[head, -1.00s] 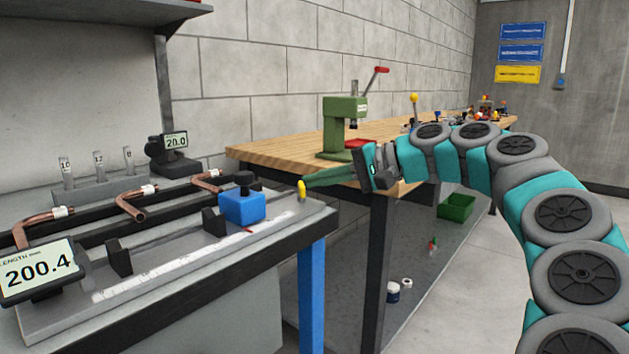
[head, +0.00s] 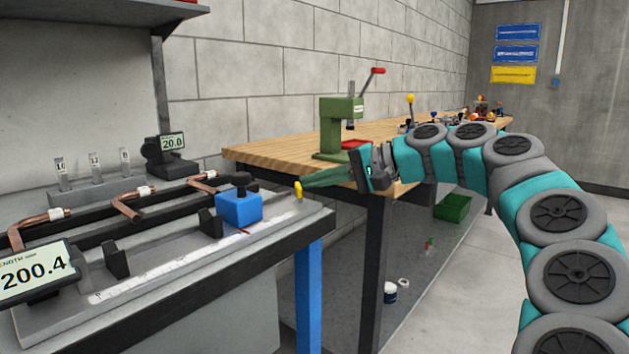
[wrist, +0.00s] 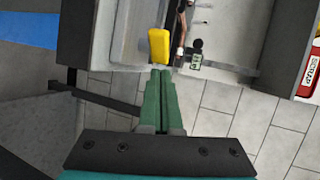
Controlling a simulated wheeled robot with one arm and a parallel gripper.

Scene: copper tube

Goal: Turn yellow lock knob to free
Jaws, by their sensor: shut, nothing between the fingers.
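The yellow lock knob (head: 298,191) is a small yellow tab at the right end of the grey measuring rail, beside the blue slider block (head: 239,207). It also shows in the wrist view (wrist: 159,46) at the top middle, just beyond my fingertips. My gripper (head: 305,183) has green fingers that are shut and empty. In the wrist view the fingertips (wrist: 160,74) lie close below the knob; I cannot tell whether they touch it. The knob's base is partly hidden.
A display reading 200.4 (head: 36,272) stands at the rail's near left. Bent copper tubes (head: 125,205) lie on the rack behind the rail. A green press (head: 341,125) stands on the wooden bench (head: 270,152) behind my gripper. A gap separates the two benches.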

